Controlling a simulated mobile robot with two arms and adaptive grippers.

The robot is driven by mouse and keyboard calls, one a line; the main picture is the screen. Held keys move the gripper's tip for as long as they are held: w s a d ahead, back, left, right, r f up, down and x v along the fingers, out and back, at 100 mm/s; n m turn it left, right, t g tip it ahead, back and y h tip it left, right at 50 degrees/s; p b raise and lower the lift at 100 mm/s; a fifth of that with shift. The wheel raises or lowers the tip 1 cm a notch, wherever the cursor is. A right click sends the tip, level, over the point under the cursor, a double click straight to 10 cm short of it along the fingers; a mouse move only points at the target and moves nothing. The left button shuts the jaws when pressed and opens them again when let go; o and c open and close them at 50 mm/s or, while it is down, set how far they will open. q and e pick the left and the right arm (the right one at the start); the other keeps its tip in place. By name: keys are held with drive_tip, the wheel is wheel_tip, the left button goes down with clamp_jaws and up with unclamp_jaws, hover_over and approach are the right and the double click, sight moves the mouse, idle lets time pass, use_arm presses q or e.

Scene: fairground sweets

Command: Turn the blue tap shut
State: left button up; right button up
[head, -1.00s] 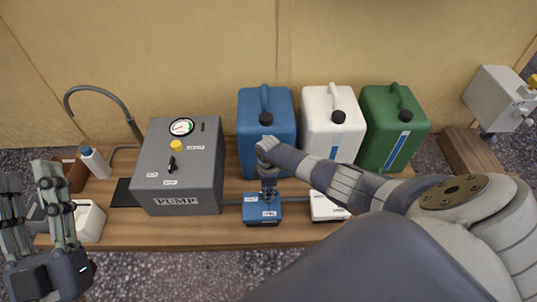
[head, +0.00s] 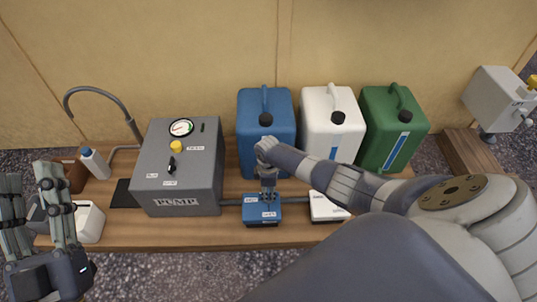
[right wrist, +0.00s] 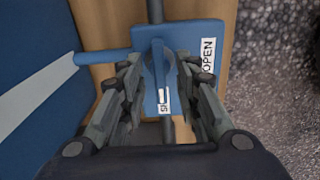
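The blue tap (head: 262,213) is a small blue box in the pipe line at the table's front, right of the pump. My left gripper (head: 32,185) is open and empty at the far left.
The grey pump box (head: 180,175) with gauge (head: 181,128) stands left of the tap. Blue (head: 266,110), white (head: 331,125) and green (head: 393,120) canisters stand behind. A white tap box (head: 326,206) is close on the right. A white bottle (head: 95,163) stands at left.

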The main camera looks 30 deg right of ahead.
wheel_tip(320, 180, up, 12)
idle(0.6)
drive_tip(key=shift+a+f, duration=0.1)
drive_tip(key=shift+f, duration=0.05)
